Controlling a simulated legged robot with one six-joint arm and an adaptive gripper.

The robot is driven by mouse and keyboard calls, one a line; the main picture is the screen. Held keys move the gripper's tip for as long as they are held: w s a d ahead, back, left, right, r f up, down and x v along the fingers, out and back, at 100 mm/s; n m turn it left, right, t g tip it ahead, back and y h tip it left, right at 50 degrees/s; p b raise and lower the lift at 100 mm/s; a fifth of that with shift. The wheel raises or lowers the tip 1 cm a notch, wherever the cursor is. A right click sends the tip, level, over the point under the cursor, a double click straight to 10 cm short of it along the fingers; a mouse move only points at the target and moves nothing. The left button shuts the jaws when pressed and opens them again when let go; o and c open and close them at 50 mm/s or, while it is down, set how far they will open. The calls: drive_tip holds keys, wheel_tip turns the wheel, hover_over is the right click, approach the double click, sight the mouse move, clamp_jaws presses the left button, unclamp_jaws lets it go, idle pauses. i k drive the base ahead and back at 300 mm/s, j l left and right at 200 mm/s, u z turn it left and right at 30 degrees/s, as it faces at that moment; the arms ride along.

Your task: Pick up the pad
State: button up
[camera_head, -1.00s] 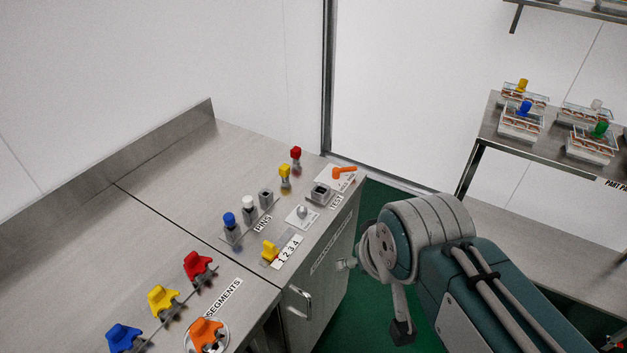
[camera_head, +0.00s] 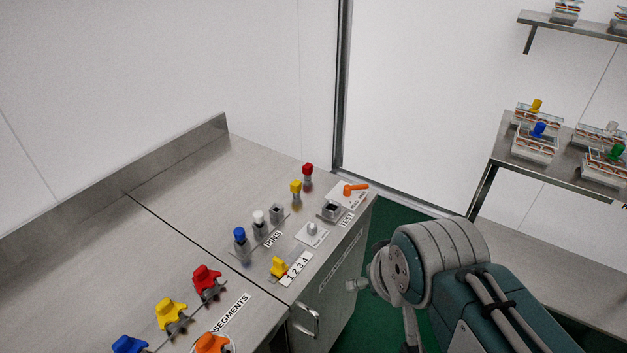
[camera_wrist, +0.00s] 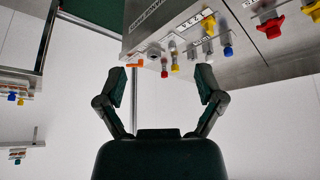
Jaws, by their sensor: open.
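My gripper (camera_wrist: 162,82) shows in the wrist view with its two fingers spread wide and nothing between them. That view is upside down, and the bench with its parts lies beyond the fingertips. In the head view my arm fills the lower right and the fingers are not clearly seen. No thing is plainly marked as the pad, so I cannot tell which it is. Small parts on the bench include a yellow piece (camera_head: 279,267) by the 1 2 3 4 label, a silver knob on a white plate (camera_head: 312,231) and an orange handle (camera_head: 355,188).
The steel bench (camera_head: 190,185) also holds blue, white and grey pins (camera_head: 259,222), yellow and red capped parts (camera_head: 307,174), and coloured segments (camera_head: 171,313) at the front left. A shelf (camera_head: 488,174) at right bears several trays with coloured knobs. Green floor lies between them.

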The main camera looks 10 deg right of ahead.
sight(307, 170)
drive_tip(key=i+l+u, duration=0.1)
drive_tip(key=u, duration=0.25)
drive_tip(key=l+u, duration=0.2)
drive_tip(key=u, duration=0.15)
drive_tip(key=i+l+u, duration=0.1)
drive_tip(key=u, duration=0.25)
drive_tip(key=i+l+u, duration=0.25)
drive_tip(key=l, duration=0.9)
drive_tip(key=k+l+u, duration=0.2)
drive_tip(key=l, duration=0.9)
drive_tip(key=i, duration=0.1)
